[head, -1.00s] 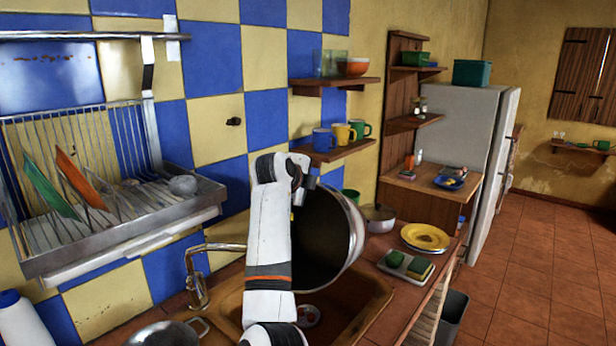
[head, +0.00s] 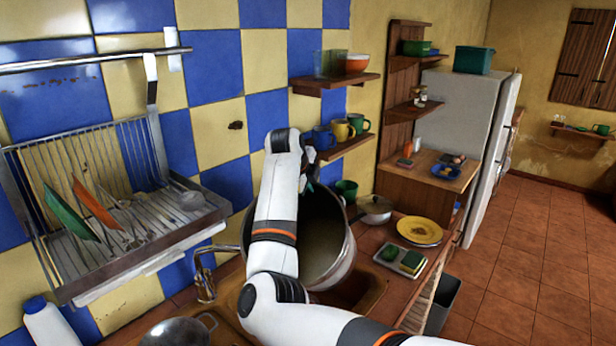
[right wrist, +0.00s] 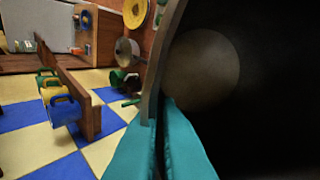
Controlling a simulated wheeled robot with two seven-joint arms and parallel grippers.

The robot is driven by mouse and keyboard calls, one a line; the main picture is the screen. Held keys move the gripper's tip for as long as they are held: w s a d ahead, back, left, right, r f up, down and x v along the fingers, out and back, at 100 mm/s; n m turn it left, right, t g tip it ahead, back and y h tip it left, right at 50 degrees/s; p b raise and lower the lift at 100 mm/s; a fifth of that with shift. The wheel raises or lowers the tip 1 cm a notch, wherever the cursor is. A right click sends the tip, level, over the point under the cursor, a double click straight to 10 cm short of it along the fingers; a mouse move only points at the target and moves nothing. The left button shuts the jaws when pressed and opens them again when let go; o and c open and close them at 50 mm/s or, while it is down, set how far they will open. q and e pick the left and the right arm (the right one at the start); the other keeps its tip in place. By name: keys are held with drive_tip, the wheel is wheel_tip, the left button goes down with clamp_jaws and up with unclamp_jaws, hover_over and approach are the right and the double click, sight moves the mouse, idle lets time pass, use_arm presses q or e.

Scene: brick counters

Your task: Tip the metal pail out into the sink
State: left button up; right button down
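The metal pail (head: 343,267) hangs over the brown sink (head: 368,291) in the head view, tilted with its mouth towards the camera. My right gripper (head: 311,178) is at its upper rim; my arm covers its left side. In the right wrist view, the teal fingers (right wrist: 160,125) are closed on the rim of the pail (right wrist: 270,110). Its dark inside and paler round bottom show there, with no loose contents visible. The sink is partly hidden by the pail and my arm. My left gripper is not in view.
A faucet (head: 204,277) stands left of the pail. A lidded pot (head: 375,211), green mug (head: 346,188), yellow plate (head: 419,230) and sponge tray (head: 401,260) sit to the right. A dish rack (head: 130,215) and mug shelf (head: 345,146) are on the wall.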

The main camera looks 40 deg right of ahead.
drive_tip(key=shift+d+r+g+y+p, duration=0.1)
drive_tip(key=shift+r+g+y+p, duration=0.4)
drive_tip(key=shift+r+y+p, duration=1.75)
wheel_tip(320, 180, down, 2)
drive_tip(key=shift+h+p, duration=0.35)
drive_tip(key=shift+p, duration=0.2)
drive_tip(key=shift+r+g+y, duration=0.45)
drive_tip(key=shift+g+y, duration=0.05)
drive_tip(key=shift+y, duration=0.3)
drive_tip(key=shift+w+r+g+y, duration=0.2)
drive_tip(key=shift+r+g+y, duration=0.15)
drive_tip(key=shift+y, duration=0.35)
drive_tip(key=shift+s+r+y, duration=0.1)
drive_tip(key=shift+r+y, duration=0.2)
drive_tip(key=shift+y, duration=0.1)
